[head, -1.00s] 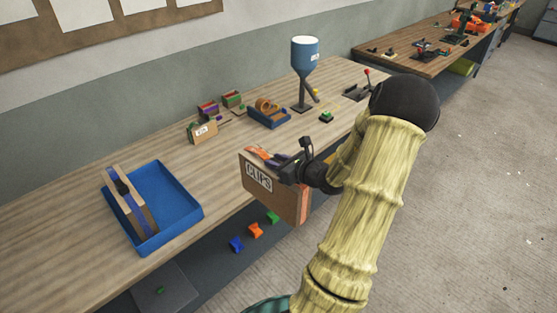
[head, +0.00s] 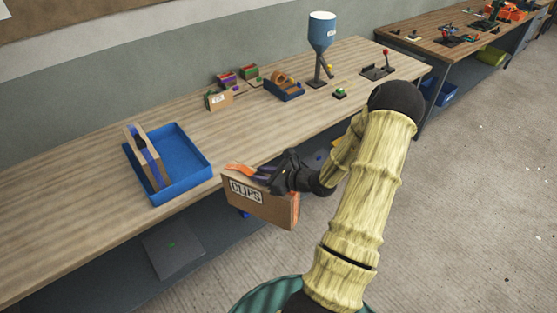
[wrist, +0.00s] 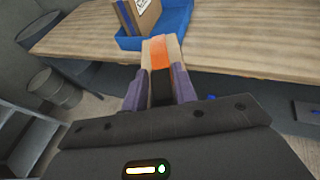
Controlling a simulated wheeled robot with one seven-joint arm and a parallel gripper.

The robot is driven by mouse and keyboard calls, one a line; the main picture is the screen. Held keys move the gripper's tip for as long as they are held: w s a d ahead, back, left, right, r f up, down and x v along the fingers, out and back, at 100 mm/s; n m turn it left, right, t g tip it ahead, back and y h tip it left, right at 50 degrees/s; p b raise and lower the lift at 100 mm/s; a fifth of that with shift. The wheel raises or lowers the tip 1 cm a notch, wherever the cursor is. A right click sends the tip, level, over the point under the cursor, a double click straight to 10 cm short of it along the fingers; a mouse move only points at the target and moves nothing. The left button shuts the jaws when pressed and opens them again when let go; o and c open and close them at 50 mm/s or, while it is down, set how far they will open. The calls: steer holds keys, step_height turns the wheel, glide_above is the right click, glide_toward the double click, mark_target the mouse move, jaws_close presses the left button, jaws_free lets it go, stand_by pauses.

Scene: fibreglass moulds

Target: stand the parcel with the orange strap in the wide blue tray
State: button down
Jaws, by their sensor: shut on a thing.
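A cardboard parcel (head: 262,208) with a "CLIPS" label and an orange strap hangs in front of the bench edge, held by its top in my gripper (head: 278,174). The wrist view shows my gripper (wrist: 160,92) shut on it, with the orange strap (wrist: 160,54) on top between the purple fingers. The wide blue tray (head: 195,160) lies on the bench, left of and beyond the held parcel. Another parcel (head: 139,150) with a blue-purple strap stands upright in the left part of the tray. The tray's right part is empty.
Toward the back of the bench (head: 90,205) stand a small labelled box (head: 218,99), a blue bin (head: 284,92) and a blue hopper (head: 321,35). The bench's front edge lies between my parcel and the tray. Bare benchtop surrounds the tray.

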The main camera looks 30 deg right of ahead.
steer(key=s+a+f+n+g+y, duration=0.1)
steer(key=a+f, duration=0.3)
steer(key=a, duration=0.4)
steer(key=s+a+f+n+g+y, duration=0.2)
steer(key=a+f+n+g+y, duration=0.1)
steer(key=a, duration=0.5)
step_height(320, 180, down, 2)
steer(key=shift+a+f+n+y, duration=0.25)
steer(key=shift+a+n+y, duration=0.05)
steer(key=shift+n+y, duration=0.45)
